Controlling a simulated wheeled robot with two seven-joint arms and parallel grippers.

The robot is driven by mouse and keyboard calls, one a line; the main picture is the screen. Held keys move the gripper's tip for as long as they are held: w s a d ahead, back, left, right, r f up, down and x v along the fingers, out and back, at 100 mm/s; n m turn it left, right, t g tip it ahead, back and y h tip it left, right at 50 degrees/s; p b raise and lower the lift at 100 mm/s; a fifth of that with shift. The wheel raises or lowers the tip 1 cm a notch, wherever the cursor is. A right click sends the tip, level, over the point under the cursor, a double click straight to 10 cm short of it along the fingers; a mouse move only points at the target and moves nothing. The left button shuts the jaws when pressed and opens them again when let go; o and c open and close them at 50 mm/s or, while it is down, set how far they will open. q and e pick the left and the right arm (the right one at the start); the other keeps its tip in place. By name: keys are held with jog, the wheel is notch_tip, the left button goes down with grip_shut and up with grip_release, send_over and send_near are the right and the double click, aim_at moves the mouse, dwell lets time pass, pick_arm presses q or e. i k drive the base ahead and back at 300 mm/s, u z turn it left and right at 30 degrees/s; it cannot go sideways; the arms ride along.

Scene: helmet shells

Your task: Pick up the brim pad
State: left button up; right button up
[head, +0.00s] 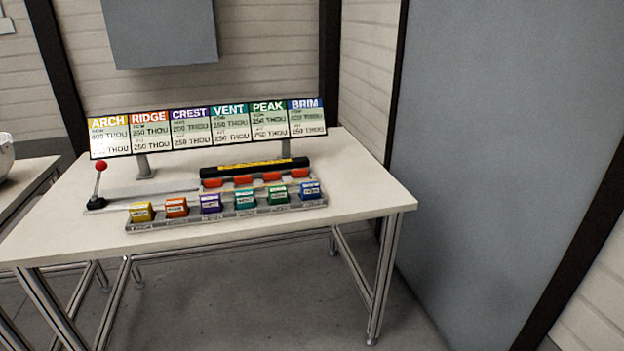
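The brim pad looks to be the small blue block (310,190) at the right end of a grey tray (178,226) on the table. Its colour matches the blue BRIM heading (305,103) on the sign behind. The lettering on the block is too small to read. It sits beside a green block (276,194), with a small gap between them. Neither of my grippers shows in the head view.
Yellow (141,212), orange (176,208), purple (210,204) and teal (245,199) blocks share the tray. Behind it lies a black bar (255,167) with red pieces. A red-knobbed lever (101,167) stands left. The white table (365,197) is clear at right.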

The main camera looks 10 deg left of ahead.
aim_at(309, 190)
jog(key=u, duration=0.55)
jog(key=i, duration=0.85)
jog(key=u, duration=0.65)
